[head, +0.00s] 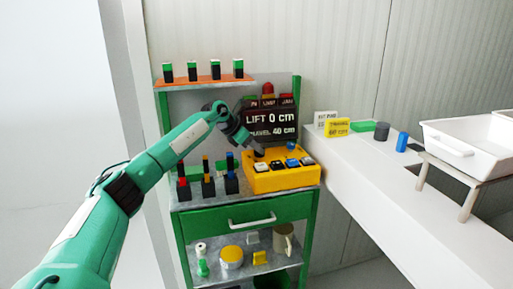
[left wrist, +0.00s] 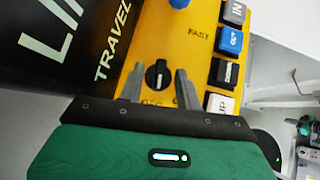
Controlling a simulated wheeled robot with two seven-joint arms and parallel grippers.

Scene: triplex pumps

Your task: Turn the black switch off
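The black switch (left wrist: 157,74) is a round rotary knob with a pale mark, on the face of the yellow control box (left wrist: 200,62). The lettering below it is partly hidden by my fingers. My left gripper (left wrist: 159,84) is open, one fingertip on each side of the knob; I cannot tell whether they touch it. In the head view my left gripper (head: 256,152) is over the left part of the yellow box (head: 282,180) and hides the switch. My right gripper is not in view.
A blue knob (left wrist: 179,3) and a column of buttons, including a white one (left wrist: 219,105), sit near the switch. A dark display (head: 270,123) reading LIFT 0 cm stands behind the box. Several dark blocks (head: 208,186) stand left of it. A white counter (head: 385,185) is at right.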

